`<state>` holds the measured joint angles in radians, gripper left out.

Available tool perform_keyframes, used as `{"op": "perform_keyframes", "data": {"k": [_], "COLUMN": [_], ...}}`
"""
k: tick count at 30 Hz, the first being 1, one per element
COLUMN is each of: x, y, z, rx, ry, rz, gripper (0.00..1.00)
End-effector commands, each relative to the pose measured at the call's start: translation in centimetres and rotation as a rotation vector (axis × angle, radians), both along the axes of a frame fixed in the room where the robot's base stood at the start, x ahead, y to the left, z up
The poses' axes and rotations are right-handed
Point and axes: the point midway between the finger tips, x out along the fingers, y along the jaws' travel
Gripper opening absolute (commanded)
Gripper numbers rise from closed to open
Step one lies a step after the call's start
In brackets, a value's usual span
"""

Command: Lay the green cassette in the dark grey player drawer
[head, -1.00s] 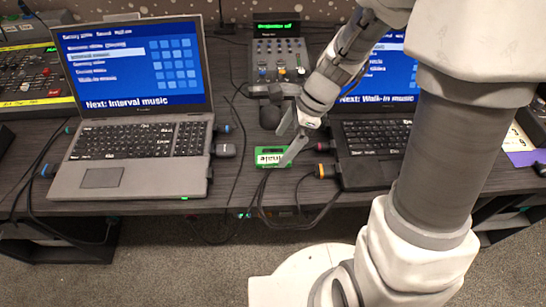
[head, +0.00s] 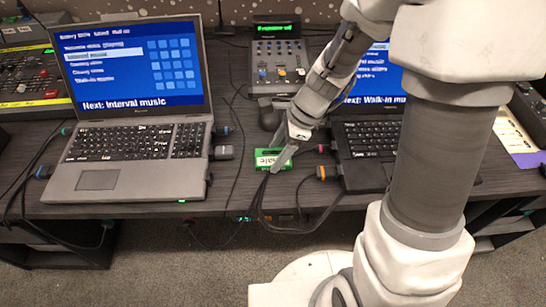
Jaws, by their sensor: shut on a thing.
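The green cassette (head: 266,158) with a pale label lies near the front edge of the desk, between the two laptops. My gripper (head: 277,162) reaches down onto it from the upper right and is shut on it. The fingers cover the cassette's right part. I cannot tell whether it is still touching the desk. I cannot clearly make out the dark grey player drawer. Equipment with small lights (head: 250,217) shows under the desk's front edge, partly hidden by cables.
An open laptop (head: 135,140) stands left, another (head: 368,140) right, partly behind my arm. A fader console (head: 278,65) stands behind, and a lighting desk (head: 30,85) at far left. Black cables (head: 262,200) hang over the front edge just below the cassette.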

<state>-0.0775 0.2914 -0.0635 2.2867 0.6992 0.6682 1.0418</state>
Motion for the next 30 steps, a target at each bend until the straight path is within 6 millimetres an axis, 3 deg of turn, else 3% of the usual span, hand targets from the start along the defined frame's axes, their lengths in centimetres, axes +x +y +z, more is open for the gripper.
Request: {"op": "perform_keyframes", "data": {"k": [11,18,30], "x": [0.0,0.1,-5.0], "y": [0.0,0.0,-7.4], "z": [1.1,4.9,9.7], "rx": [0.0,0.0,0.001], "ry": [-0.002,-0.004,-0.001], "rz": [0.001,0.0,-0.005], "gripper": [0.04,0.04,0.04]}}
